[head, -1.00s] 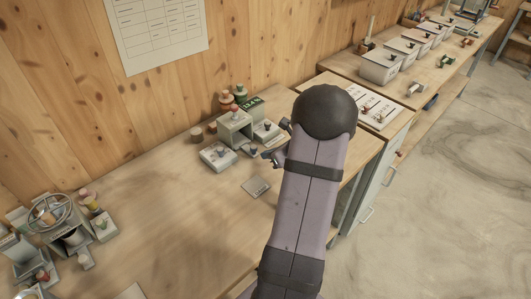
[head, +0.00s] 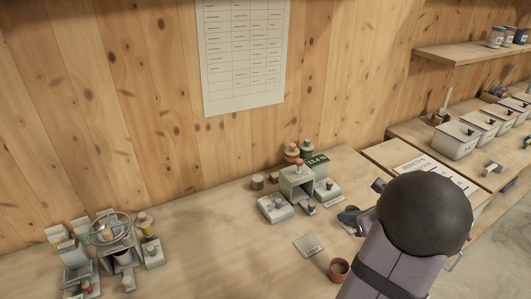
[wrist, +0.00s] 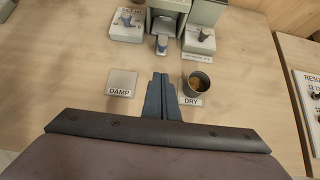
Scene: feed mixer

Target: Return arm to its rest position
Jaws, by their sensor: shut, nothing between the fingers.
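My gripper (wrist: 160,90) shows in the wrist view with its two fingers together and nothing between them. It hangs over the bench between a square plate labelled DAMP (wrist: 122,83) on the left and a cup (wrist: 197,84) on the right. The cup stands by a DRY label (wrist: 191,100) and has brownish contents.
The grey machine has low units on both sides. A wheel-topped device (head: 110,228) stands at the bench's left. A printed chart (head: 243,55) hangs on the wall. Lidded bins (head: 455,140) line the back right. The bench middle (head: 215,235) is clear.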

